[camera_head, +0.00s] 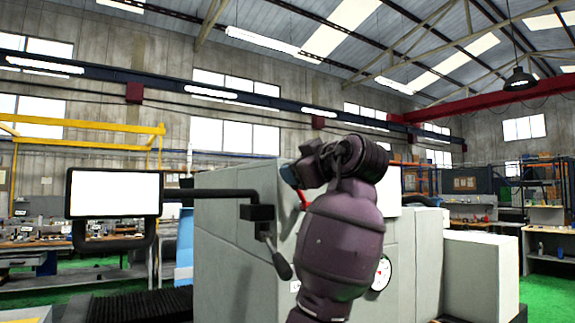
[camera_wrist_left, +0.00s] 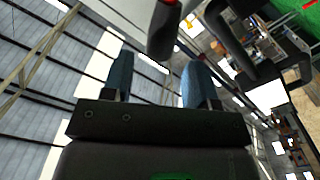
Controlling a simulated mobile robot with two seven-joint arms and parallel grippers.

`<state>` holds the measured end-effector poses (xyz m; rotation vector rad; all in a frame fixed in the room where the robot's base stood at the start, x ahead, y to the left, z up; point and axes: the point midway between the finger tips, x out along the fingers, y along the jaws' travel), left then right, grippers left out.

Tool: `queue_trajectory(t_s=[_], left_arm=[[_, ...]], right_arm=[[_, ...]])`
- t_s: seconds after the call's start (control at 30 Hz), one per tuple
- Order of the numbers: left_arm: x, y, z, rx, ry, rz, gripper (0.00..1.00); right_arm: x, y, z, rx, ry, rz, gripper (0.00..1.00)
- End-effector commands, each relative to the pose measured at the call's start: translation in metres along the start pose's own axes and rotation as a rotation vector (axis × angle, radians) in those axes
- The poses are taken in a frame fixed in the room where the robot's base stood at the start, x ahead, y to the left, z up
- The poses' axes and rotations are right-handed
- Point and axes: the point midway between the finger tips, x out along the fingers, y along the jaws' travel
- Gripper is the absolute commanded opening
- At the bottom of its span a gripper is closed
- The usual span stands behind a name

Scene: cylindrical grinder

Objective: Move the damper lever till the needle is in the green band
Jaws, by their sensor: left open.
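My left gripper (camera_head: 296,173) is at the grinder's pale grey housing (camera_head: 226,240), with my purple wrist in front of it. In the left wrist view the gripper (camera_wrist_left: 158,76) has its blue fingers spread and nothing clamped. A dark rounded bar (camera_wrist_left: 163,30) with red at its upper end, seemingly the damper lever, shows at the gap between the fingertips; I cannot tell whether it touches. In the head view only a red piece (camera_head: 305,200) shows beside the gripper. The round white gauge (camera_head: 383,273) is partly hidden by my arm; needle and green band cannot be read.
A screen (camera_head: 115,193) hangs on a black arm (camera_head: 215,193) at left. Benches and a yellow frame stand behind at left, shelves at right.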

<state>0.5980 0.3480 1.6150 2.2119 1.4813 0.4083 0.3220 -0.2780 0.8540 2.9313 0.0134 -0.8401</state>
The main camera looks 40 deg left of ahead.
Motion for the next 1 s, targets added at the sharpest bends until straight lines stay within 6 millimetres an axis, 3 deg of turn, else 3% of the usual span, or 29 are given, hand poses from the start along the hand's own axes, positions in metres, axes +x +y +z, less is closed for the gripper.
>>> queue_trajectory(t_s=[0.1,0.3,0.7,0.77,1.0], left_arm=[[0.019,0.001,-0.001,0.003,0.001,-0.001,0.53],[0.04,0.001,0.0,0.003,0.001,-0.001,0.53],[0.046,0.0,0.0,0.002,0.0,0.001,0.53],[0.046,0.0,0.0,0.002,0.0,0.001,0.47],[0.046,0.0,0.0,0.002,0.0,0.001,0.1]], right_arm=[[-0.005,0.001,0.001,0.002,-0.012,0.001,0.53],[-0.008,0.001,0.001,0.003,-0.02,0.001,0.53],[-0.007,0.0,0.003,0.004,-0.024,0.001,0.53],[-0.007,0.0,0.003,0.004,-0.023,0.001,0.53],[-0.007,0.0,-0.001,0.004,-0.016,0.001,0.53]])
